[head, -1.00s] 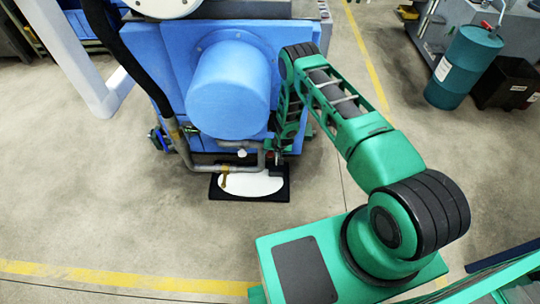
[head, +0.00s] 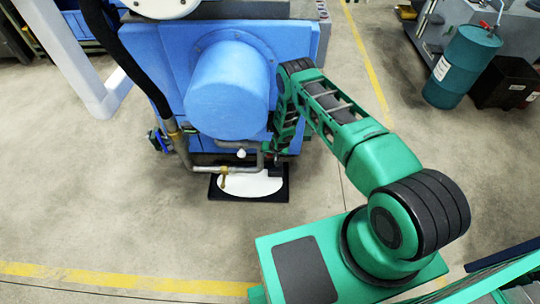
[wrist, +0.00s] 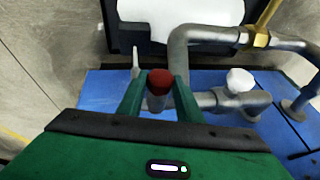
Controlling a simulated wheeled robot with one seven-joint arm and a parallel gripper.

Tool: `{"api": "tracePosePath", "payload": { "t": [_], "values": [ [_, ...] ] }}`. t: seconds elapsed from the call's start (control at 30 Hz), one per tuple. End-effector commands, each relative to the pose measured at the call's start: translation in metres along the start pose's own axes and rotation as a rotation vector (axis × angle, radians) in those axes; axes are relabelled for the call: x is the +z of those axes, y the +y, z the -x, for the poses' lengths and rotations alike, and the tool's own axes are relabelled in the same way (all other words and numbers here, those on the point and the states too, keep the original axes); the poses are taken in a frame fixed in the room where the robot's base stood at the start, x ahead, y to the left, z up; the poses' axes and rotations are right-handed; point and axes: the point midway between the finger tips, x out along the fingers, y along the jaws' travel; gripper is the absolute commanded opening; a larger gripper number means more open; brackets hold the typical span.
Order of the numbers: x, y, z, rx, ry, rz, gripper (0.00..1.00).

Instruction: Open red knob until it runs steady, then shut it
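The red knob (wrist: 160,79) sits on a grey pipe fitting in the middle of the wrist view. My gripper (wrist: 160,82) has one green finger on each side of it. The fingers lie very close to the knob's sides, and I cannot tell whether they press on it. In the head view my arm reaches down beside the blue housing (head: 228,95), and its dark end hides the knob. A grey pipe (head: 202,169) runs below the housing with a brass fitting (head: 223,178) over a black tray (head: 227,196) with a white surface in it. I see no stream.
A white knob (wrist: 240,80) on the same pipework stands right of the red one. A bent grey pipe (wrist: 205,34) passes close beyond the fingertips. A teal drum (head: 463,65) and a dark bin (head: 505,84) stand far right. The floor at left is clear.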

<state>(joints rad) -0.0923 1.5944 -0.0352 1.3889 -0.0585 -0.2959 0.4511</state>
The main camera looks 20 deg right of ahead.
Motion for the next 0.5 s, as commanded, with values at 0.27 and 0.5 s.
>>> {"api": "tracePosePath", "payload": {
  "t": [0.27, 0.5],
  "values": [
    [-0.0013, 0.0039, -0.0001, -0.047, 0.001, -0.021, 0.1],
    [-0.0019, 0.0097, -0.0006, -0.183, 0.001, -0.084, 0.1]
  ]
}}
